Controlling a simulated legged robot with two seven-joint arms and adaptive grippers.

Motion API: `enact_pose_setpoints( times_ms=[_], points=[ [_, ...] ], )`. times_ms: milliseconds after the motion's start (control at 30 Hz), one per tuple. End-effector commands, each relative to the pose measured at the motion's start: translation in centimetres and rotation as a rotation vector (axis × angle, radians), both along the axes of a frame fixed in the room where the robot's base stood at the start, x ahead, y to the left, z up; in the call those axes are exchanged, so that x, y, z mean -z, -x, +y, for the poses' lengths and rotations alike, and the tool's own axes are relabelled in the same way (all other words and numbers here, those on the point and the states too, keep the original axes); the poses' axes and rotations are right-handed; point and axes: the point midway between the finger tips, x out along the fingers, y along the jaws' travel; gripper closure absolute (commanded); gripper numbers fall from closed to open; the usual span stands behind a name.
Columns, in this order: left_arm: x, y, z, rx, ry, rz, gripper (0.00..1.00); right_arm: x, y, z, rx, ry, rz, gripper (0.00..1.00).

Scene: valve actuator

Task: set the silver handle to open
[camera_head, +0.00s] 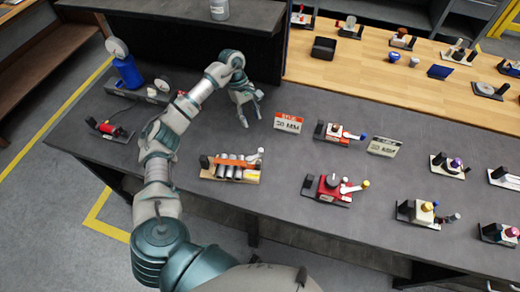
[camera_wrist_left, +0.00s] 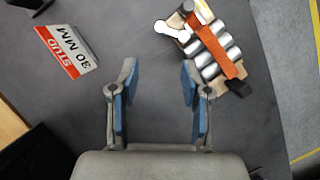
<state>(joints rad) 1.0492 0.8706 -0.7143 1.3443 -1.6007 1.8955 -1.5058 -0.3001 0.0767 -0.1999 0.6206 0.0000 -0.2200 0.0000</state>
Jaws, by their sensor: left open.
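A valve unit (camera_head: 230,175) with a row of silver cylinders and an orange bar lies on the dark table, below my left gripper in the head view. A pale silver handle (camera_head: 257,156) sticks out at its right end. In the left wrist view the valve unit (camera_wrist_left: 225,60) is at the upper right, its silver handle (camera_wrist_left: 172,31) pointing left. My left gripper (camera_head: 251,112) is open and empty above the table, apart from the unit. Its two blue-padded fingers show in the left wrist view (camera_wrist_left: 158,80). My right gripper is out of view.
A red valve (camera_head: 330,188), another small valve (camera_head: 338,132) and a second sign (camera_head: 384,146) are further right. A blue unit (camera_head: 128,72) stands far left. Bare table surrounds the valve unit.

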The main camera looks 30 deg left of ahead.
Motion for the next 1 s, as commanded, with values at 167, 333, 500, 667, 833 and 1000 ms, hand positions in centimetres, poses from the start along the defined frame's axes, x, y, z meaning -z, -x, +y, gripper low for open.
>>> enact_pose_setpoints(
  times_ms=[167,333,500,667,833,1000],
  points=[
    [3.7,0.7,-1.3,0.001,0.001,0.006,0.53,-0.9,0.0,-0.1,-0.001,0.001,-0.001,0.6],
    [7.5,1.1,-2.6,-0.001,0.003,0.006,0.53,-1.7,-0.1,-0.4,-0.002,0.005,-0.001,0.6],
    [10.9,1.6,-4.0,-0.002,0.003,0.005,0.53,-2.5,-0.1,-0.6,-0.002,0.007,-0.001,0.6],
    [13.2,1.8,-4.9,-0.002,0.002,0.003,0.53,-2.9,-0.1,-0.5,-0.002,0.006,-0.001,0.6],
    [14.3,1.9,-5.4,-0.003,0.001,0.001,0.53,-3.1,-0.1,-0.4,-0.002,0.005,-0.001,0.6],
    [14.5,1.9,-5.5,-0.003,0.0,0.001,0.53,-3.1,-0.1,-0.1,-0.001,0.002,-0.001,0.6]
  ],
)
